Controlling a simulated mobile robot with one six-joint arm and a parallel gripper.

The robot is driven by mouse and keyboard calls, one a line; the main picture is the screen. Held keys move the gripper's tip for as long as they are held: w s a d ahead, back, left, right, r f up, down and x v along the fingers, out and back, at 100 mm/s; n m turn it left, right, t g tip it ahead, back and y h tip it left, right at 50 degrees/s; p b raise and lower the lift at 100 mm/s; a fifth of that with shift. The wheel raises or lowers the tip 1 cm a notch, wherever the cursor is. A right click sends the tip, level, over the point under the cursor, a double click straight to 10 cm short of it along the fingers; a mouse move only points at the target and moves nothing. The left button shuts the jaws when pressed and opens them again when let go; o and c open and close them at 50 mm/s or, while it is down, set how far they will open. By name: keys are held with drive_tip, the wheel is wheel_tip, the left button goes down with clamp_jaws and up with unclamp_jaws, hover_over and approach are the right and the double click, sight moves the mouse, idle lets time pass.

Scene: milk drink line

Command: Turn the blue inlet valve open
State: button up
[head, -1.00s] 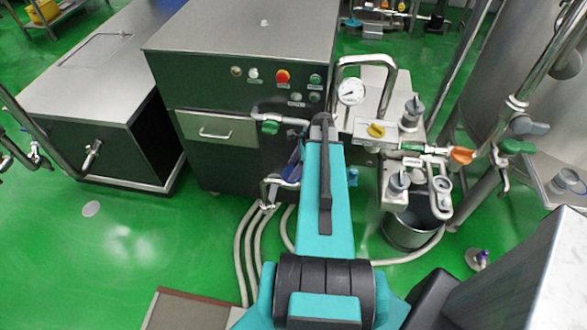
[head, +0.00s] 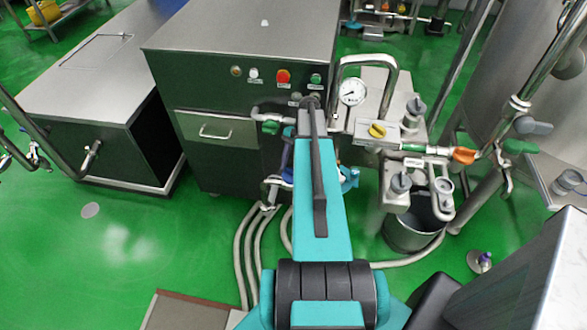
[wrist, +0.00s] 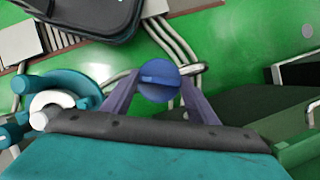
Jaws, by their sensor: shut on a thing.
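The blue inlet valve (wrist: 159,82) shows in the wrist view as a round blue knob with a raised bar across it. The bar lies roughly level across the picture. My gripper (wrist: 160,84) has its two purple fingers on either side of the knob and is shut on it. In the head view my arm hides most of the valve and the fingers, low at the front of the dark cabinet. How far the valve is turned cannot be told.
The dark cabinet (head: 240,75) has buttons and a drawer. A green-handled valve (head: 270,126) sits just above my gripper's area. Pale hoses (head: 248,245) run across the green floor.

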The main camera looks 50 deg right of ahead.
drive_tip(key=n+g, duration=0.1)
drive_tip(key=n, duration=0.1)
drive_tip(key=n+b, duration=0.1)
drive_tip(key=n, duration=0.2)
drive_tip(key=shift+w+a+g+h, duration=0.1)
drive_tip(key=shift+g+h, duration=0.2)
drive_tip(key=shift+g, duration=0.1)
drive_tip(key=o, duration=1)
drive_tip(key=shift+o, duration=0.2)
drive_tip(key=shift+r, duration=0.15)
drive_tip(key=p+v, duration=0.7)
drive_tip(key=v, duration=0.6)
drive_tip(key=shift+r+p, duration=0.3)
drive_tip(key=shift+w, duration=0.15)
